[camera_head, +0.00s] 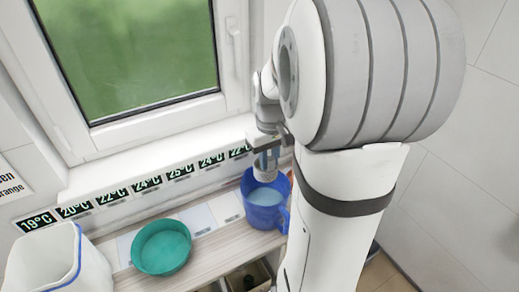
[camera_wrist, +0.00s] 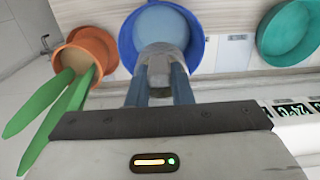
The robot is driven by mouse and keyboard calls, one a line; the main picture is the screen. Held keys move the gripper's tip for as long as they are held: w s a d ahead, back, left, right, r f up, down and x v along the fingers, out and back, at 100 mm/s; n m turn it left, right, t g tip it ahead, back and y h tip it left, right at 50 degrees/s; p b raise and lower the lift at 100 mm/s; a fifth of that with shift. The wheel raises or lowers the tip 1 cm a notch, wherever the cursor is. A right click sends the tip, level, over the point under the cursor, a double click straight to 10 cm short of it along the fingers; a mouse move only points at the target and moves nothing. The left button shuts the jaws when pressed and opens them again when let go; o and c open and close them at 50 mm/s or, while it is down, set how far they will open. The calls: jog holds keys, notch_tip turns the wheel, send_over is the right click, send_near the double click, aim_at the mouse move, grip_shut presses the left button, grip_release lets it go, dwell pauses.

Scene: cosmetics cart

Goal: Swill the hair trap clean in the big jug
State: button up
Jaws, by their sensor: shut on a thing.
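The big blue jug (camera_head: 263,217) stands on the wooden top below the window sill, with pale bluish liquid inside and its handle toward the right. It also shows in the wrist view (camera_wrist: 127,42). My gripper (camera_head: 267,158) is above the jug's mouth, pointing down. In the wrist view my gripper's (camera_wrist: 160,85) two blue fingers are shut on a grey, cup-like thing, the hair trap (camera_wrist: 161,62). The trap is over or just inside the jug's opening; I cannot tell whether it touches the liquid. Its lower end is partly hidden.
A teal bowl (camera_head: 161,247) stands left of the jug, and a white bin (camera_head: 58,262) with a blue edge farther left. A terracotta pot (camera_wrist: 101,48) with long green leaves is beside the jug in the wrist view. Temperature labels (camera_head: 147,184) line the sill edge.

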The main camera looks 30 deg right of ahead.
jog(key=shift+s+f+b, duration=0.1)
jog(key=shift+f+b, duration=0.4)
jog(key=shift+f, duration=0.15)
notch_tip(320, 180, down, 17)
jog(key=b, duration=1.3)
jog(key=shift+f, duration=0.1)
jog(key=shift+s, duration=0.2)
jog(key=shift+s, duration=0.25)
jog(key=shift+w, duration=0.15)
dwell(1.0)
jog(key=shift+w+a, duration=0.1)
jog(key=shift+w, duration=0.2)
jog(key=shift+s, duration=0.4)
dwell(0.3)
jog(key=shift+r+p, duration=6.7)
jog(key=shift+r, duration=2.1)
